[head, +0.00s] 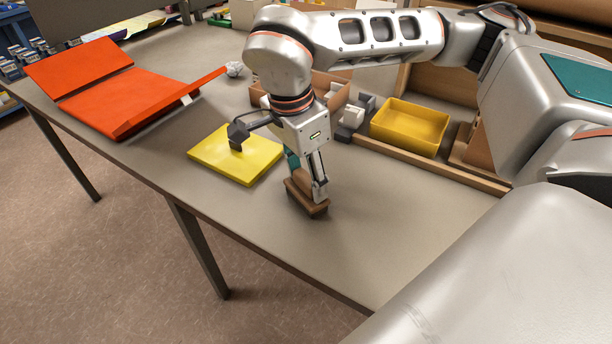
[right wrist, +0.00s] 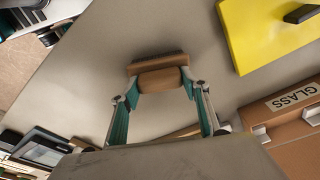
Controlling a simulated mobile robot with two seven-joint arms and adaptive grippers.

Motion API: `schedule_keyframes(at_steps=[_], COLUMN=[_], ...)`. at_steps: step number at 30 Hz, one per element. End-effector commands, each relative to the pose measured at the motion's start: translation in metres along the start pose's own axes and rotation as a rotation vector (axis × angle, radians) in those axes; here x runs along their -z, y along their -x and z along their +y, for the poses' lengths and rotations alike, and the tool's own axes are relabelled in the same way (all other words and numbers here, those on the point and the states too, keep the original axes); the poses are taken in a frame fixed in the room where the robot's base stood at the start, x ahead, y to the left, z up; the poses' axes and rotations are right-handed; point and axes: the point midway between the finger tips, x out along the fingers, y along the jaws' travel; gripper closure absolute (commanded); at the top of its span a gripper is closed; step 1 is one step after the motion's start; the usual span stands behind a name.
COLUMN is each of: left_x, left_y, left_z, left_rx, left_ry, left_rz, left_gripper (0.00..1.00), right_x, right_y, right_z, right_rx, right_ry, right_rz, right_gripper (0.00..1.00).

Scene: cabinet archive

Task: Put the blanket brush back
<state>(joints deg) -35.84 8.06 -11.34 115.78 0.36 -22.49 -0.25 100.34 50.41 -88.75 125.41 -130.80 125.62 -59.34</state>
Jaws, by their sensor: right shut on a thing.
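The blanket brush (head: 307,200) is a brown wooden block with a rounded grip and a darker bristle side below. My right gripper (head: 309,182) is shut on its grip, over the front part of the grey table. Whether the bristles touch the table top is hard to tell. In the right wrist view the brush (right wrist: 158,66) sits crosswise between the two fingertips (right wrist: 160,84), which have teal inner faces. My left gripper is not in either view.
A yellow pad (head: 235,155) lies left of the brush, and an open orange folder (head: 115,95) lies further left. A yellow tray (head: 410,127) and a cardboard box marked GLASS (right wrist: 290,105) stand behind. The table (head: 385,225) is clear to the brush's right.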

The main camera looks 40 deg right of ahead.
Motion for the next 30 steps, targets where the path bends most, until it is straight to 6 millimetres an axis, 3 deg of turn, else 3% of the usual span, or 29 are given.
schedule_keyframes(at_steps=[5,6,8,20,23,30], left_x=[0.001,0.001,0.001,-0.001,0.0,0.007], left_y=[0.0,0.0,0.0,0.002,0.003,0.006], left_z=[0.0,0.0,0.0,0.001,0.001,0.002], left_rx=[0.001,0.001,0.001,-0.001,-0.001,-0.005], left_ry=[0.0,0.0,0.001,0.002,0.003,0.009], left_rz=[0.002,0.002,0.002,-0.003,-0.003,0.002], left_gripper=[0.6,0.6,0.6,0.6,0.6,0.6], right_x=[0.0,0.0,0.0,0.0,0.0,0.001], right_y=[-0.002,-0.003,-0.002,0.002,0.014,0.063], right_z=[0.0,0.0,0.0,0.0,-0.001,-0.001], right_rx=[-0.001,-0.001,-0.001,0.001,0.005,0.008], right_ry=[0.0,0.0,0.0,0.0,0.0,-0.002], right_rz=[0.001,0.001,0.001,0.0,0.0,0.001], right_gripper=[0.75,0.5,0.38,0.38,0.38,0.38])
